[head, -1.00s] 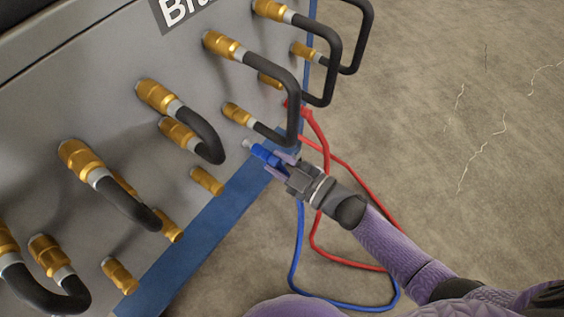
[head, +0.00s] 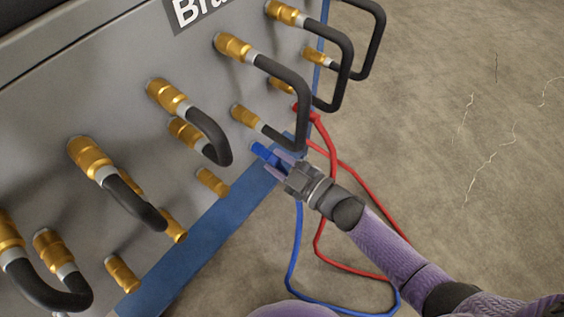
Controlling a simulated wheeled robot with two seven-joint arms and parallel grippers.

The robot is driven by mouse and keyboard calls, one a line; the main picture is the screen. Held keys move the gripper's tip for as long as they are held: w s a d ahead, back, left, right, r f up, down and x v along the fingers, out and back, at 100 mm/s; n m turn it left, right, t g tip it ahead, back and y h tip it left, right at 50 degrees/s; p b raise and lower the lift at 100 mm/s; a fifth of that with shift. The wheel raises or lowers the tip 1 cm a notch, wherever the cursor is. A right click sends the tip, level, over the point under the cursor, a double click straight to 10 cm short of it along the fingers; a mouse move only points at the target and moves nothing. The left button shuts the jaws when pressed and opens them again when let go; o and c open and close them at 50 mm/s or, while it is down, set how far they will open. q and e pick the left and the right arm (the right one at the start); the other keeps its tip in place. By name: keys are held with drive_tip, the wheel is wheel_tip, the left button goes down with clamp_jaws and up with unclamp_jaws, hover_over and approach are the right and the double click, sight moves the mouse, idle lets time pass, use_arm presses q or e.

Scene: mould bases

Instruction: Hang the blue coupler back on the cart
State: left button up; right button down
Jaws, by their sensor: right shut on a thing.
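My right gripper (head: 278,163) is shut on the blue coupler (head: 261,150) in the head view. The coupler's front end points at the grey mould face (head: 225,110), near its lower right corner, and looks to be at or against it. I cannot tell whether it is seated on a fitting there. A blue hose (head: 296,245) hangs below the gripper and loops over the floor. The fingers partly hide the coupler. I cannot make out a cart. My left gripper is not in view.
Several brass fittings, such as this one (head: 245,117), and black looped hoses (head: 300,100) stick out from the face close to my right gripper. A red coupler (head: 314,116) with a red hose (head: 360,190) is just beyond it. A blue strip (head: 215,235) edges the block. Floor (head: 470,150) is open at right.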

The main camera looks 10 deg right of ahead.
unclamp_jaws()
drive_tip(key=shift+p+v, duration=0.55)
drive_tip(key=shift+v, duration=0.7)
drive_tip(key=shift+p+v, duration=0.5)
drive_tip(key=shift+v, duration=1.7)
